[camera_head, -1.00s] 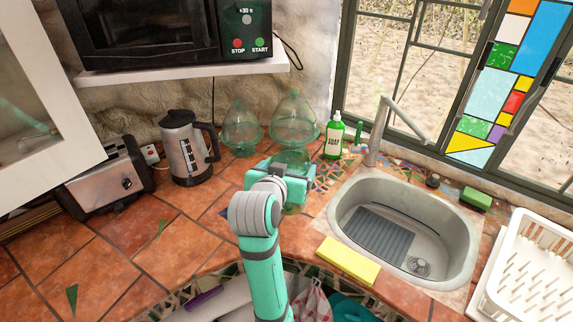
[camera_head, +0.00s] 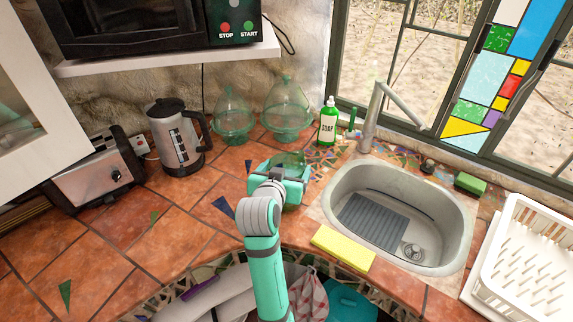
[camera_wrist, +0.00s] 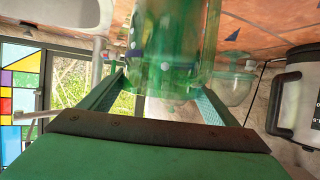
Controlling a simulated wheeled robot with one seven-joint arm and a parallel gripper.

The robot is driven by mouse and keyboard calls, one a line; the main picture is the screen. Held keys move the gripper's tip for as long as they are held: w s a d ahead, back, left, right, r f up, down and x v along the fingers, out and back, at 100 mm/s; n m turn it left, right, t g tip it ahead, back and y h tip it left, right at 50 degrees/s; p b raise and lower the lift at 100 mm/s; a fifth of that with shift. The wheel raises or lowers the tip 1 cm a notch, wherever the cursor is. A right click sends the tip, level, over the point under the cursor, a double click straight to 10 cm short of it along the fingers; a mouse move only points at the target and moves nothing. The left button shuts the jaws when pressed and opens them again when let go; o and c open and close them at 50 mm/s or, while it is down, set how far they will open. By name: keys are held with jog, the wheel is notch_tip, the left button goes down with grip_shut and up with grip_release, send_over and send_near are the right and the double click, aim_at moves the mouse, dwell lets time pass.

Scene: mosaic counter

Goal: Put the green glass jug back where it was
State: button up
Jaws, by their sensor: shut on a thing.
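The green glass jug (camera_head: 291,159) is between the fingers of my gripper (camera_head: 284,178), over the tiled counter left of the sink. Only its upper part shows in the head view; my gripper hides the rest. In the wrist view, the clear green glass of the jug (camera_wrist: 166,40) fills the space between the two fingers of my gripper (camera_wrist: 160,92), which are shut on it. The wrist picture appears upside down, with the counter at the top. I cannot tell whether the jug touches the counter.
Two green glass domed vessels (camera_head: 232,122) (camera_head: 287,112) stand at the back wall, beside a soap bottle (camera_head: 328,122). A kettle (camera_head: 177,138) and toaster (camera_head: 98,176) stand left. The sink (camera_head: 335,200), yellow sponge (camera_head: 343,247) and dish rack (camera_head: 530,255) are right. Front-left tiles are mostly clear.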

jog(key=o, duration=2)
jog(key=shift+f, duration=0.1)
jog(key=shift+o, duration=0.2)
jog(key=v, duration=1.2)
